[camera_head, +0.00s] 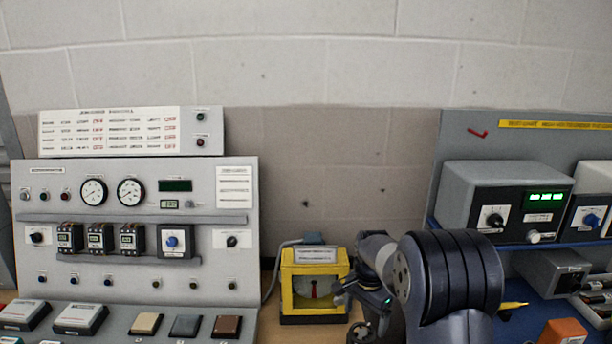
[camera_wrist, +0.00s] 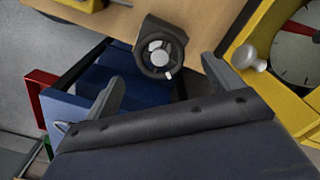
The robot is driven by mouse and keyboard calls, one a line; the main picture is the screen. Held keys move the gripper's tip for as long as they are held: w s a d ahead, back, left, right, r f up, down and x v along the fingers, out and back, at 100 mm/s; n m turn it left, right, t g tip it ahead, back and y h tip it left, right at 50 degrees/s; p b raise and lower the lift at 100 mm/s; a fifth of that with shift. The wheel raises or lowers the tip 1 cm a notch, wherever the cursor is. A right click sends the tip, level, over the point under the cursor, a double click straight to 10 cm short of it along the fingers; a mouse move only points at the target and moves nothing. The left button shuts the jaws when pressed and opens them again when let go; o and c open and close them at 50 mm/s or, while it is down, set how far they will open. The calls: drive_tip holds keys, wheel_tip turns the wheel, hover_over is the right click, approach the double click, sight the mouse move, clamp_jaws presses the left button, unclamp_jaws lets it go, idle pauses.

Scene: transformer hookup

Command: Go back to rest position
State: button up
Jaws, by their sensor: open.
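My gripper (camera_wrist: 163,70) is open in the wrist view, with its two grey fingers apart and nothing between them. Beyond the fingertips, a black round fitting with a silver knob (camera_wrist: 157,52) sits at the edge of the wooden bench. I cannot tell whether a finger touches it. In the head view my gripper (camera_head: 366,304) is beside the right side of the yellow-framed meter (camera_head: 315,257), low over the bench, and partly hidden by my dark arm. The meter's yellow frame and dial also show in the wrist view (camera_wrist: 303,50) at the right.
A grey control panel (camera_head: 130,255) with gauges and switches stands at the left. At the right, grey instruments (camera_head: 470,199) sit on a blue shelf against a grey board. An orange box (camera_head: 563,331) lies at lower right. The wall above is clear.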

sight(363, 332)
wheel_tip(363, 332, down, 4)
drive_tip(key=shift+s+r, duration=0.1)
drive_tip(key=shift+r, duration=0.1)
drive_tip(key=shift+f+p, duration=0.2)
drive_tip(key=shift+p, duration=0.2)
drive_tip(key=shift+m, duration=1)
